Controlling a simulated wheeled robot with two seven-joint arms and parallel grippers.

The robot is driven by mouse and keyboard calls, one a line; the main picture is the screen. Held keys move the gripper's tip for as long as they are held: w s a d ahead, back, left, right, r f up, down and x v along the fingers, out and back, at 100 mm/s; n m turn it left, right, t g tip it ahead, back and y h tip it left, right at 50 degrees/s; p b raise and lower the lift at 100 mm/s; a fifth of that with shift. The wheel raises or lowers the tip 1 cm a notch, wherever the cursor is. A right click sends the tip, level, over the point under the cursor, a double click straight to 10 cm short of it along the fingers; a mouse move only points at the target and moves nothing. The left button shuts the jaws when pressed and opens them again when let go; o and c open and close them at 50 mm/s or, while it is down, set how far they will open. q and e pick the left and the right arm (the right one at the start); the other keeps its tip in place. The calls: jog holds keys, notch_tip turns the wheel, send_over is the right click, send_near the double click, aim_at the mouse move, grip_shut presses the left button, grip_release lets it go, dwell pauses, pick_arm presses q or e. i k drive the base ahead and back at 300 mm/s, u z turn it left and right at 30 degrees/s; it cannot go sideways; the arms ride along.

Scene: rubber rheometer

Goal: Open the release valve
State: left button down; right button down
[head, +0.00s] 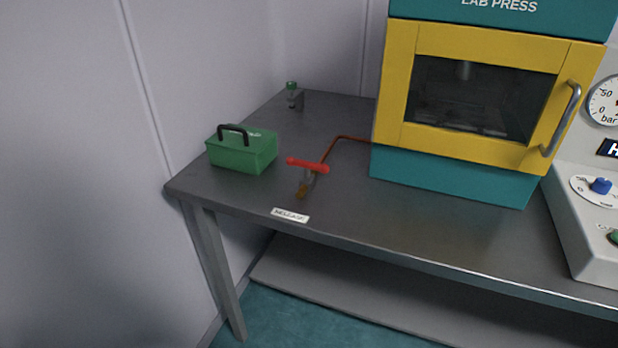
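The release valve stands on the grey bench, left of the press. Its red lever handle (307,165) lies roughly level, crosswise over a small brass-coloured body (303,189). A copper pipe (341,138) runs from the valve back to the press. A white label (290,215), its text too small to read surely, is at the bench's front edge just before the valve. Neither of my grippers is in the head view, and nothing touches the valve.
A green box (242,149) with a black handle sits left of the valve. A small green-topped item (293,95) stands at the back. The yellow-doored lab press (408,85) and a control console (585,245) are on the right. The bench top (400,220) before the press is clear.

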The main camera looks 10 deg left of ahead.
aim_at(324, 168)
jog(key=k, duration=0.35)
jog(key=z, duration=0.7)
